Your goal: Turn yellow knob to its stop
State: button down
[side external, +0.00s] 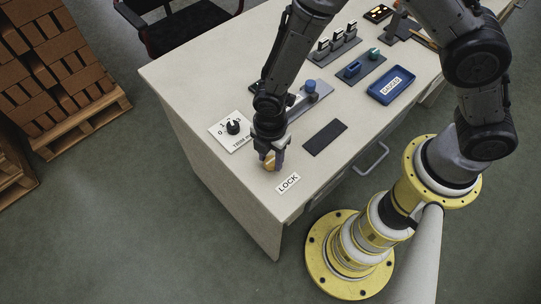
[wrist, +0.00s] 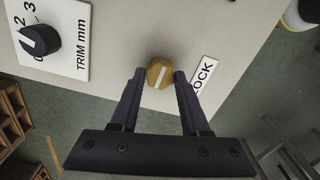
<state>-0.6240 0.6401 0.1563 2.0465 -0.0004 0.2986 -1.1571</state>
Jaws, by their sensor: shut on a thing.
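The yellow knob (wrist: 157,76) has a pale stripe across its top. It sits on the table between my fingertips, beside the LOCK label (wrist: 204,74). In the side external view the knob (side external: 270,161) is partly hidden by the fingers. My gripper (side external: 270,158) points down over it and is shut on the knob. In the wrist view the fingers of my gripper (wrist: 159,77) stand on either side of the knob. In that view the stripe slants from upper right to lower left.
A black knob (side external: 233,127) on a white TRIM mm plate (side external: 222,133) stands left of my gripper. A dark pad (side external: 325,137) lies to the right. A blue tray (side external: 390,86) and small fixtures are farther back. The table's front edge is close by.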

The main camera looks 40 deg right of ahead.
jog(key=shift+m, duration=0.3)
jog(key=m, duration=0.4)
jog(key=shift+m, duration=0.3)
jog(key=m, duration=0.4)
jog(key=shift+m, duration=0.3)
jog(key=m, duration=0.4)
jog(key=shift+w, duration=0.1)
jog(key=m, duration=0.4)
jog(key=shift+m, duration=0.3)
jog(key=shift+c, duration=1.9)
grip_release()
